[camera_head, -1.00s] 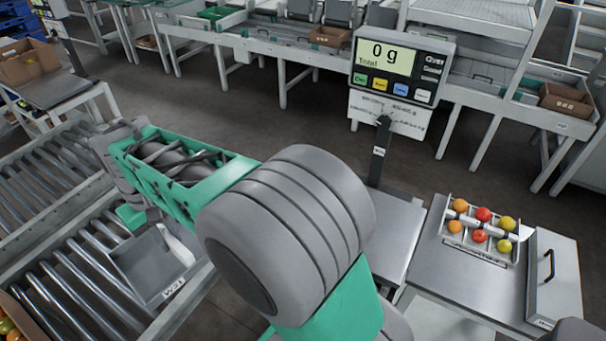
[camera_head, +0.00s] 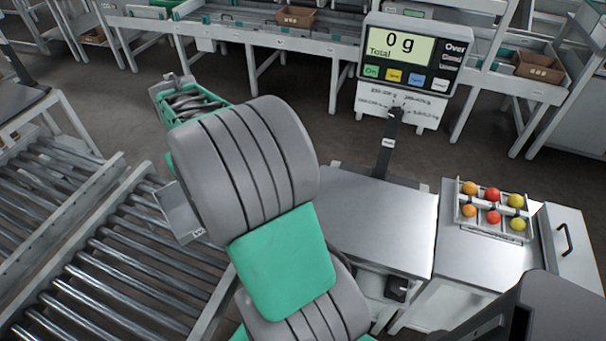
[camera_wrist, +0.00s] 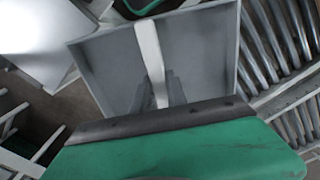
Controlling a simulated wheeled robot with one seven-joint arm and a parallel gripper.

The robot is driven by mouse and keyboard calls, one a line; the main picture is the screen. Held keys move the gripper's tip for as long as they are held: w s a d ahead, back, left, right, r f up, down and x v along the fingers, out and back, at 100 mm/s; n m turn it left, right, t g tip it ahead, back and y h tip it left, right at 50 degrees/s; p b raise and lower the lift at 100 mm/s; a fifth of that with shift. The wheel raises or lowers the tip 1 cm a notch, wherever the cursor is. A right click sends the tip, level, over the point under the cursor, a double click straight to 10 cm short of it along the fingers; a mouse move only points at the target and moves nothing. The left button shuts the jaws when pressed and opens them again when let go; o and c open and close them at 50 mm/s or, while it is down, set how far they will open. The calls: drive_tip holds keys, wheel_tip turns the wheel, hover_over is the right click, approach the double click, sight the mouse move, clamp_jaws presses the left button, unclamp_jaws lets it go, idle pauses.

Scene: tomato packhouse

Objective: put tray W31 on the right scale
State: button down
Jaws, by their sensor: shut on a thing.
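Tray W31 (camera_head: 178,215) is a shallow grey tray with a white central bar, mostly hidden behind my arm in the head view; its label is only partly visible there. In the wrist view the tray (camera_wrist: 205,50) is seen from above, beside the conveyor rollers. My gripper (camera_wrist: 160,92) is shut on the tray's white bar; the head view hides it behind my arm. The scale (camera_head: 375,225) has a bare steel plate, right of my arm. Its display (camera_head: 415,55) reads 0 g. I cannot tell from these frames whether another scale stands nearby.
A roller conveyor (camera_head: 130,265) runs at the left. Tables with brown boxes (camera_head: 297,16) stand behind.

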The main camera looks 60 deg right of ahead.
drive_tip(key=s+d+f+m+p, duration=0.1)
drive_tip(key=s+d+f+m, duration=0.25)
drive_tip(key=s+d, duration=0.85)
drive_tip(key=s+d+f+m+p, duration=0.1)
drive_tip(key=s+d+f+m, duration=0.25)
drive_tip(key=s+d, duration=0.85)
drive_tip(key=s+d+f+m, duration=0.2)
drive_tip(key=s+d+m, duration=0.1)
drive_tip(key=s+d, duration=0.5)
drive_tip(key=shift+s+a+f+b, duration=0.2)
drive_tip(key=shift+f+b, duration=0.75)
drive_tip(key=shift+f, duration=0.4)
drive_tip(key=shift+s+a+f+b, duration=0.2)
drive_tip(key=shift+f+b, duration=0.75)
drive_tip(key=shift+f, duration=0.35)
drive_tip(key=shift+s+a+f+b, duration=0.2)
drive_tip(key=shift+f+b, duration=0.75)
drive_tip(key=shift+f, duration=0.4)
drive_tip(key=shift+f+n, duration=0.25)
drive_tip(key=shift+n, duration=0.05)
drive_tip(key=c, duration=1.3)
unclamp_jaws()
drive_tip(key=shift+o, duration=0.2)
drive_tip(key=shift+c, duration=0.2)
